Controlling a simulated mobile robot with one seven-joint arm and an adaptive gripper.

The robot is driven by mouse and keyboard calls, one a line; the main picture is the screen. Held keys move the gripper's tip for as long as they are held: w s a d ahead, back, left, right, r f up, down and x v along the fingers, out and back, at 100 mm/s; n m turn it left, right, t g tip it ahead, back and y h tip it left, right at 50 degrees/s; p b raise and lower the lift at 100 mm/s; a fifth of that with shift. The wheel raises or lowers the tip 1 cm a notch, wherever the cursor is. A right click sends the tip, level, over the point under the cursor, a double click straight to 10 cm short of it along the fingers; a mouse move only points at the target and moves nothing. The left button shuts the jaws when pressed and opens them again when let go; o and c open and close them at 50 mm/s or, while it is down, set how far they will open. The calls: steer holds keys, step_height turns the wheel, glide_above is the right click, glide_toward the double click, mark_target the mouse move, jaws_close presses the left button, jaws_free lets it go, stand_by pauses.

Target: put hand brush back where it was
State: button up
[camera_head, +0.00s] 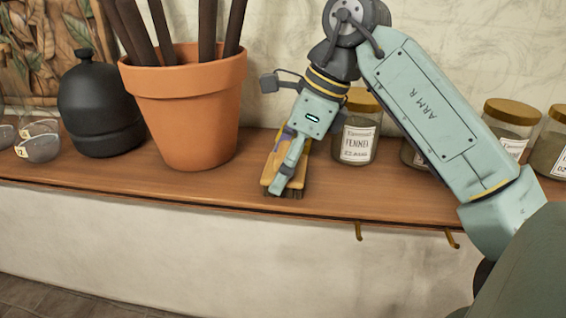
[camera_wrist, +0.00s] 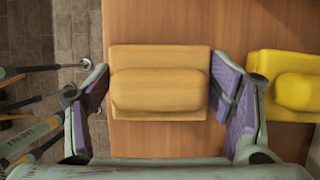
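The hand brush (camera_head: 269,178) has a tan wooden block and dark bristles pointing down. It is at the front edge of the brown wooden shelf, right of the terracotta pot. In the wrist view the brush (camera_wrist: 160,90) lies between my two purple-padded fingers, one close along each side. My gripper (camera_head: 290,160) points down over the brush and hides part of it in the head view. The fingertips are level with the brush's sides, but whether they press on it or stand slightly apart cannot be told. Whether the bristles rest on the shelf is also unclear.
A terracotta pot (camera_head: 186,110) with dark rods and a black bottle (camera_head: 100,110) stand left. A fennel jar (camera_head: 357,135) and several other jars stand right. A yellow block (camera_wrist: 295,90) lies right of my fingers in the wrist view. Brass hooks (camera_head: 358,231) hang below the shelf.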

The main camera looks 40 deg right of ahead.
steer(key=o, duration=0.4)
steer(key=shift+r, duration=0.1)
steer(key=shift+r+p, duration=0.3)
steer(key=shift+p+v, duration=2.7)
steer(key=shift+v, duration=3.15)
